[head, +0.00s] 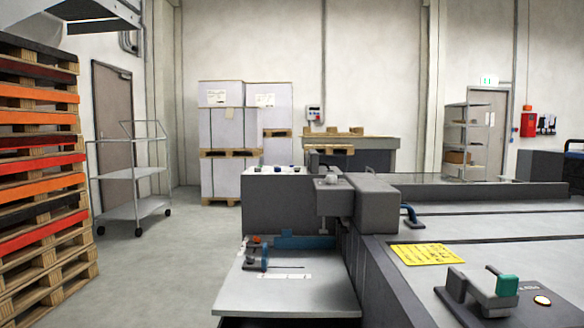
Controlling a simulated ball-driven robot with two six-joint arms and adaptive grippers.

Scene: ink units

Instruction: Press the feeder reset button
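A round pale button with an orange-brown rim (542,300) sits on a dark panel (522,312) at the lower right of the head view. Small lettering beside it is too small to read. A grey clamp-like fitting (470,292) with a green block (507,285) stands just left of the button. Several small coloured knobs or buttons (277,170) sit on top of the grey machine housing (280,203). I cannot tell from the lettering which one is the feeder reset button. Neither of my grippers is in view.
A yellow label (425,254) lies on the machine's flat top. A grey feed tray (290,293) juts out at the front. Stacked pallets (40,180) stand at the left, and a wheeled cart (130,185) stands behind. Open floor (170,270) lies between the pallets and machine.

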